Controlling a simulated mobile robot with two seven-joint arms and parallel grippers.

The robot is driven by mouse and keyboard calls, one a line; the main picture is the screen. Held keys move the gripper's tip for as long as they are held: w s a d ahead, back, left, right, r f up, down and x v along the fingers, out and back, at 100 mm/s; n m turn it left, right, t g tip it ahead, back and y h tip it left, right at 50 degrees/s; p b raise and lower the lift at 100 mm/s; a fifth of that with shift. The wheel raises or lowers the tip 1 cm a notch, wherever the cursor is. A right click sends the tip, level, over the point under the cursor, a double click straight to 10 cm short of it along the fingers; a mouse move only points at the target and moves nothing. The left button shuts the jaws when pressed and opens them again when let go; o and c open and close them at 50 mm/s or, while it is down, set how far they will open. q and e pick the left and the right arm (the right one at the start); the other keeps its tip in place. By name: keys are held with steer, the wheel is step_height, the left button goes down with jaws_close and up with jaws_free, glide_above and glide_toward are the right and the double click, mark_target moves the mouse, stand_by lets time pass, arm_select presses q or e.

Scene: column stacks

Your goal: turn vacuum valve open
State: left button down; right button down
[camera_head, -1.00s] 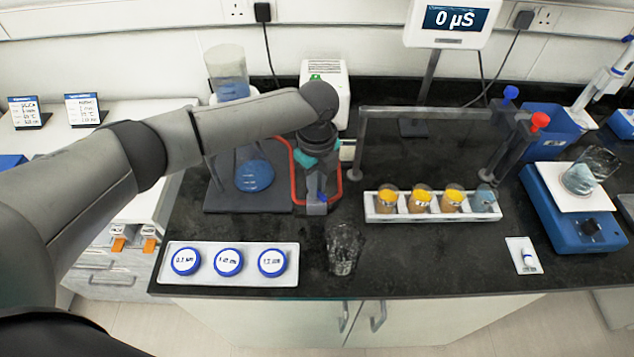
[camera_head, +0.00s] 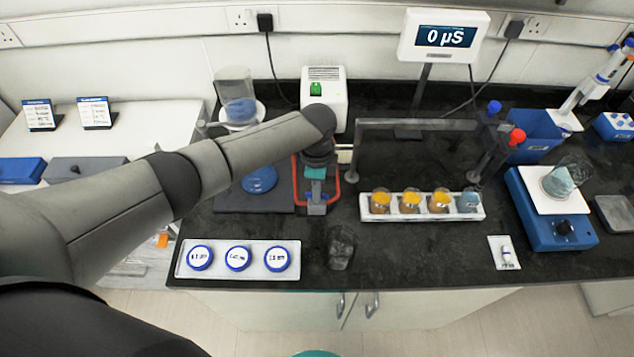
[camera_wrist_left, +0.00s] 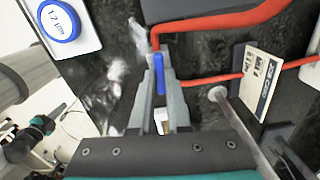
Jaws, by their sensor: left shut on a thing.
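My left gripper (camera_head: 317,207) is above the bench, between the filter flask and the sample rack. In the left wrist view, its two grey fingers (camera_wrist_left: 160,95) are shut on a narrow blue valve handle (camera_wrist_left: 158,75). Red tubing (camera_wrist_left: 205,25) runs close to the handle on both sides. The valve body is mostly hidden. The white vacuum pump (camera_head: 335,108) with a green switch stands behind my wrist. My right gripper is not seen.
A clear glass (camera_head: 341,248) stands close in front. A tray with blue-lidded dishes (camera_head: 222,270) is at front left. The sample rack (camera_head: 425,212) and a metal frame (camera_head: 420,124) are to the right.

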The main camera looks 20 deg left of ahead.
arm_select(q)
steer(key=shift+n+p, duration=0.3)
steer(key=shift+n, duration=0.2)
steer(key=c, duration=0.9)
jaws_free()
